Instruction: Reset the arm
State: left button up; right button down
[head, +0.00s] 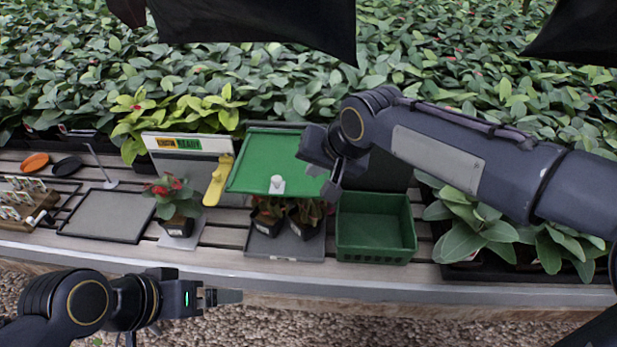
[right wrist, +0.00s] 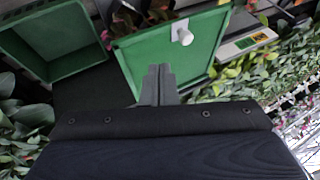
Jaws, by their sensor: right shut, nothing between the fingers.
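My right gripper (head: 332,188) comes in from the right and hangs over the bench, between the green panel (head: 258,160) and the green basket (head: 375,256). In the right wrist view its fingers (right wrist: 158,70) are pressed together with nothing between them. They overlap the green panel (right wrist: 150,62) in that view; I cannot tell whether they touch it. My left gripper (head: 224,297) is low at the left, in front of the bench's front edge, pointing right. It holds nothing visible, and its fingers are seen side-on.
The green panel has a white knob (head: 277,184). The open basket looks empty. A grey tray (head: 107,216) is bare. Dense foliage fills the back.

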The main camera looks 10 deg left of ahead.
jog(key=s+d+r, duration=0.1)
jog(key=s+d, duration=0.1)
jog(key=d, duration=0.4)
jog(key=s+d+r, duration=0.1)
jog(key=s+d, duration=0.2)
jog(key=d, duration=0.4)
jog(key=s+d+f, duration=0.3)
jog(key=s+d, duration=0.1)
jog(key=s, duration=0.2)
jog(key=s+d+f+m, duration=0.1)
jog(key=s+d+f, duration=0.3)
jog(key=s, duration=0.2)
jog(key=s+d+f+t+h, duration=0.1)
jog(key=s+d+f, duration=0.2)
jog(key=s+d, duration=0.2)
jog(key=shift+s+f+m, duration=0.2)
jog(key=shift+s+m, duration=0.1)
jog(key=shift+s, duration=0.8)
